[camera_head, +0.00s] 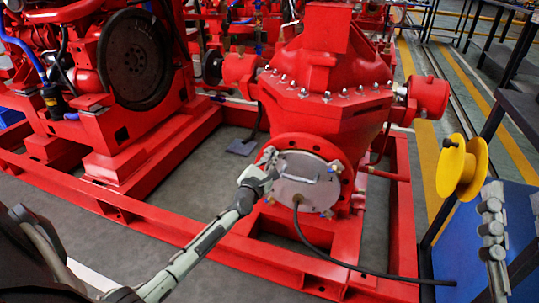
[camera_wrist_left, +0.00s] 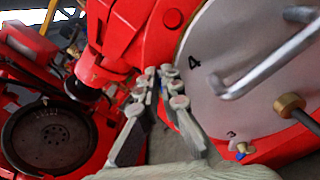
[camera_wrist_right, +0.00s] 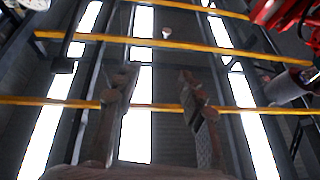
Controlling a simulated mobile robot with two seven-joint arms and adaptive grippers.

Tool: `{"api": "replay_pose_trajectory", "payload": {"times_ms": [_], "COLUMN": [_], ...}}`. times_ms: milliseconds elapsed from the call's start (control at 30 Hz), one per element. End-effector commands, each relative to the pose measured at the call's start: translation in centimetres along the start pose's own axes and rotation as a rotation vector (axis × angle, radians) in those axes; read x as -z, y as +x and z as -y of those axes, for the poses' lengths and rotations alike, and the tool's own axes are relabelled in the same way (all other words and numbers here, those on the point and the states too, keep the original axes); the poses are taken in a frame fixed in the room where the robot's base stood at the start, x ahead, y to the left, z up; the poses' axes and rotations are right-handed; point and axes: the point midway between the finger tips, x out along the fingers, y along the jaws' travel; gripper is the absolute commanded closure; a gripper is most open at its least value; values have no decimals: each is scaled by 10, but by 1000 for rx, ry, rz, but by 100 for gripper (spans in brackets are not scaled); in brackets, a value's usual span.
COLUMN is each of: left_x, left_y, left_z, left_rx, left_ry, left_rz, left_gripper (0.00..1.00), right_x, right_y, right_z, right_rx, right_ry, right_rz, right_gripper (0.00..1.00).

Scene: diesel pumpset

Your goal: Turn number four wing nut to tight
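The grey round cover plate (camera_head: 304,182) sits in the red pump flange (camera_head: 262,165), with small wing nuts at its rim. In the left wrist view the plate (camera_wrist_left: 225,85) carries a printed "4" and "3". A blue-and-silver wing nut (camera_wrist_left: 242,150) sits by the "3". My left gripper (camera_head: 270,158) is at the plate's upper left edge. Its fingertips (camera_wrist_left: 160,73) are close together, left of the "4". The number four wing nut is not clearly visible there; the fingertips may hide it. My right gripper (camera_wrist_right: 155,78) is open and empty, away from the pump.
A bar handle (camera_wrist_left: 265,62) and a brass fitting (camera_wrist_left: 289,105) with a black hose (camera_head: 340,263) stick out from the plate. The red base frame (camera_head: 290,258) runs below. A yellow spool (camera_head: 462,168) and blue panel (camera_head: 480,235) stand at right, near my right gripper.

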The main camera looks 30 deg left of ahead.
Motion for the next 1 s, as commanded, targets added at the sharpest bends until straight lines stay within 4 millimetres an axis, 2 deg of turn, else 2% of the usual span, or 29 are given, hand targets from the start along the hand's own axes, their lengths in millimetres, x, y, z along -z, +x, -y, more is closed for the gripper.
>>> {"api": "replay_pose_trajectory", "payload": {"times_ms": [33, 1000], "left_x": [7, 17], "left_y": [-2, -2], "left_z": [3, 13], "left_rx": [4, -10], "left_ry": [45, 969], "left_rz": [-12, -14], "left_gripper": [100, 100], "right_x": [0, -25], "right_y": [0, -4], "right_z": [0, 3], "right_rx": [1, 3], "right_ry": [0, 5], "right_rz": [4, 156], "right_gripper": [60, 60]}}
